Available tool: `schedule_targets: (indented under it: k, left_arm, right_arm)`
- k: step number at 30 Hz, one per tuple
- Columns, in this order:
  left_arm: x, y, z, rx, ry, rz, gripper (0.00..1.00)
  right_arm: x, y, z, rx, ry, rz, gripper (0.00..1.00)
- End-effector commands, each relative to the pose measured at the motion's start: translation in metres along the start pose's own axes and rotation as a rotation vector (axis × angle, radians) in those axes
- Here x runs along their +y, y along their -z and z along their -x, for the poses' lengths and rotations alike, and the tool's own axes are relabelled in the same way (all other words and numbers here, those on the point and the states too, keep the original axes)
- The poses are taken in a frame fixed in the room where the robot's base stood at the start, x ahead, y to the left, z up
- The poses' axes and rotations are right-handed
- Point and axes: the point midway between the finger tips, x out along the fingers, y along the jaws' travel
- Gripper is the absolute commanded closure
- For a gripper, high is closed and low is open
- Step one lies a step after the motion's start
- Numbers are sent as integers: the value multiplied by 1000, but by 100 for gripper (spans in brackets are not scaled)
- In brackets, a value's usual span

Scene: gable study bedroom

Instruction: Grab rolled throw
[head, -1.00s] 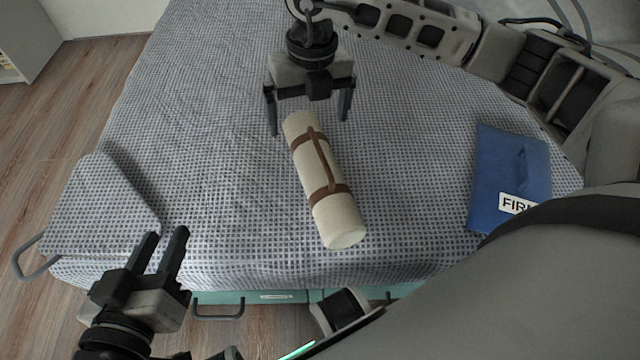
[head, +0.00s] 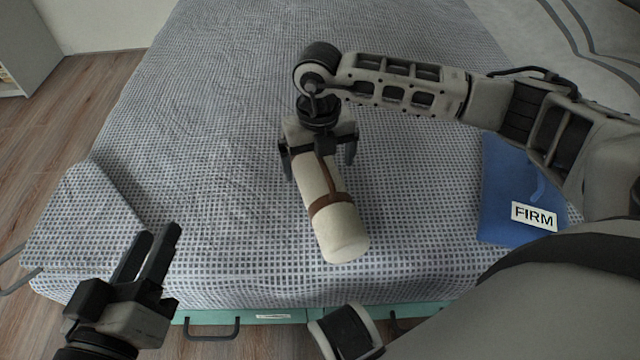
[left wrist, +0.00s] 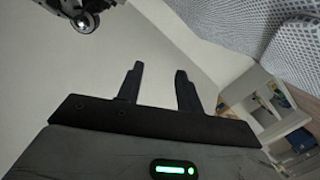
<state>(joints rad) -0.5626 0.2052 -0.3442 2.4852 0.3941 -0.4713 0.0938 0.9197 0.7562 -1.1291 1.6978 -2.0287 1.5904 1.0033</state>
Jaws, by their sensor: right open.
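The rolled throw (head: 341,234) is a cream cylinder with brown straps, lying on the bed with its near end toward me. My right gripper (head: 318,170) is over its far part, with one finger on each side of the roll. The right gripper is open, and its body hides the far end and the far strap. Whether the fingers touch the roll cannot be told. My left gripper (head: 157,243) is at the lower left in the head view, near the bed's front edge, open and empty. Its two spread fingers also show in the left wrist view (left wrist: 157,85).
The bed (head: 220,130) has a checked cover and a green front with handles. A blue FIRM pouch (head: 500,190) lies at the right, partly behind my right arm. A checked cushion (head: 80,220) is at the left front corner. The bed's far middle is clear.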

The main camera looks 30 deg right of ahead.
Motion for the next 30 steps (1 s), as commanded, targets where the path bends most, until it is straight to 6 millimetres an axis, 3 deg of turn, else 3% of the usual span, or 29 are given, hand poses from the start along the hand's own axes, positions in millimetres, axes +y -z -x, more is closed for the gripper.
schedule_targets:
  k: [1,5,13,21,30]
  left_arm:
    - [-2,-4,-1,10,-11,18,64]
    - [5,18,-4,102,-45,-24,64]
    - [5,22,-4,116,-47,-43,64]
    - [5,22,-4,113,-45,-43,64]
    - [6,24,-4,110,-44,-44,64]
  right_arm:
    - [-2,1,-14,2,2,-1,2]
    - [-2,1,-31,1,1,0,2]
    - [-2,1,-33,1,1,0,2]
    - [-1,0,-32,-2,-1,0,73]
    - [-1,0,-28,-2,-1,0,73]
